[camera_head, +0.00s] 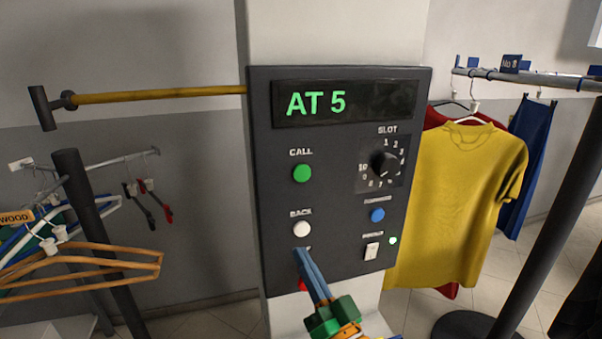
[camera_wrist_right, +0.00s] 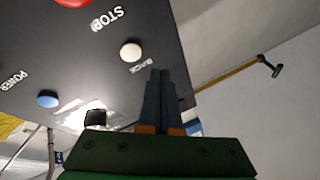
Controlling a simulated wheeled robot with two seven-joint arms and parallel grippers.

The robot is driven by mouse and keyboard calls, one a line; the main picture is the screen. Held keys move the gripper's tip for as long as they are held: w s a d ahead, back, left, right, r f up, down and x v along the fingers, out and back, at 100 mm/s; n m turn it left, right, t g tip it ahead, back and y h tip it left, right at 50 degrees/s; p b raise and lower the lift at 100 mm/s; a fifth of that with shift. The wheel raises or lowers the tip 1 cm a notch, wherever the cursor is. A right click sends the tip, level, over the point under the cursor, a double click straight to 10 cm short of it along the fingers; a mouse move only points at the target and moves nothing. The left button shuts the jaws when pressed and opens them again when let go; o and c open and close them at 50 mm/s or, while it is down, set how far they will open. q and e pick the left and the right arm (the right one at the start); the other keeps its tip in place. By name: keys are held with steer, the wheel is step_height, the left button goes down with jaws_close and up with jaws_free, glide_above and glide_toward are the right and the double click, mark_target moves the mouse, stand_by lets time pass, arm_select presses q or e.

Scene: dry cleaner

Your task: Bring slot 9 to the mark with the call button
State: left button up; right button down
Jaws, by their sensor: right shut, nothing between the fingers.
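The dark control panel (camera_head: 335,200) has a display (camera_head: 345,103) reading "AT 5" in green. The green CALL button (camera_head: 302,173) is at its upper left, and the SLOT dial (camera_head: 385,163) is at its upper right; its pointer is too small to read. The white BACK button (camera_head: 302,229) is below CALL and also shows in the wrist view (camera_wrist_right: 131,51). My right gripper (camera_head: 302,254) is shut and empty, its tips just below BACK in front of the STOP label. My left gripper is out of view.
A blue button (camera_head: 377,215) and a rocker switch (camera_head: 372,250) with a lit green lamp (camera_head: 393,240) sit lower right on the panel. A yellow shirt (camera_head: 455,205) hangs from a rail at right. Hangers (camera_head: 90,262) crowd the left. A yellow bar (camera_head: 160,95) extends left from the panel.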

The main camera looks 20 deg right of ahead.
mark_target(302, 173)
steer(key=s+d+r+m+t, duration=0.1)
steer(key=s+r+t, duration=0.1)
steer(key=r, duration=0.3)
steer(key=s+d+r+m+t+h, duration=0.1)
steer(key=s+r+m+t, duration=0.1)
steer(key=r, duration=0.4)
steer(key=shift+s+r+t, duration=0.2)
steer(key=shift+r+t, duration=0.1)
steer(key=shift+t, duration=0.2)
steer(key=shift+d, duration=0.1)
steer(key=shift+w+a+b, duration=0.2)
steer(key=shift+w+b, duration=1.5)
steer(key=shift+w, duration=2.75)
steer(key=shift+w, duration=0.15)
steer(key=shift+w, duration=0.25)
